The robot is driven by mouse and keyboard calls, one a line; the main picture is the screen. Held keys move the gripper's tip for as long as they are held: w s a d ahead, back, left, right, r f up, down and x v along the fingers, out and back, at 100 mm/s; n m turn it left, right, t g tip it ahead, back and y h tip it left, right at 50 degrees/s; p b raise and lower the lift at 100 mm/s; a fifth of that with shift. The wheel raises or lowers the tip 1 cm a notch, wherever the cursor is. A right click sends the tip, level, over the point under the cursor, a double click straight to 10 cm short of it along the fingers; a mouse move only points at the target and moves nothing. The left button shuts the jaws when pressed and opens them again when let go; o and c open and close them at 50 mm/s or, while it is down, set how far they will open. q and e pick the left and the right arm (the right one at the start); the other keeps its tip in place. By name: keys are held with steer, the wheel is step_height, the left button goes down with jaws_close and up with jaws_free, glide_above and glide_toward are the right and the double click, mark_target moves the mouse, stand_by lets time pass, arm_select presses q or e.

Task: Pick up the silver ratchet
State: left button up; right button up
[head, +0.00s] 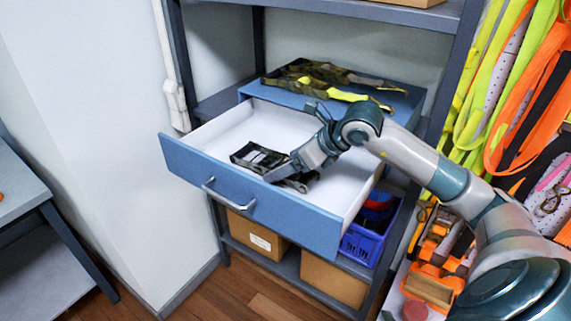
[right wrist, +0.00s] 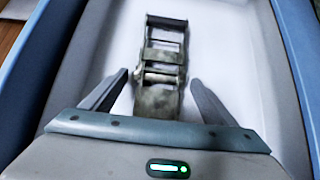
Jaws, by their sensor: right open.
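The ratchet (head: 254,156) lies on the white floor of the open blue drawer (head: 240,190). It looks dark in the head view, with part of it hidden behind my right gripper (head: 286,175). In the right wrist view the ratchet (right wrist: 163,48) shows as a grey metal frame with crossbars, running lengthwise between the fingers. My right gripper (right wrist: 158,82) is open, with one finger on each side of the ratchet's near part. White gaps show between fingers and ratchet, so no contact is visible. My left gripper is not in view.
The drawer's walls surround the gripper, with the front handle (head: 222,196) nearest. Camouflage and yellow straps (head: 325,80) lie on the blue cabinet top behind. Bright straps (head: 520,90) hang at right. A blue crate (head: 366,240) and cardboard boxes (head: 334,281) stand below.

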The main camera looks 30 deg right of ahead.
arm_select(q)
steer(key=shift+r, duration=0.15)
arm_select(e)
steer(key=shift+w+a+f, duration=0.1)
steer(key=shift+w+f, duration=0.15)
steer(key=shift+c, duration=0.2)
steer(key=shift+r, duration=0.1)
steer(key=c, duration=1.7)
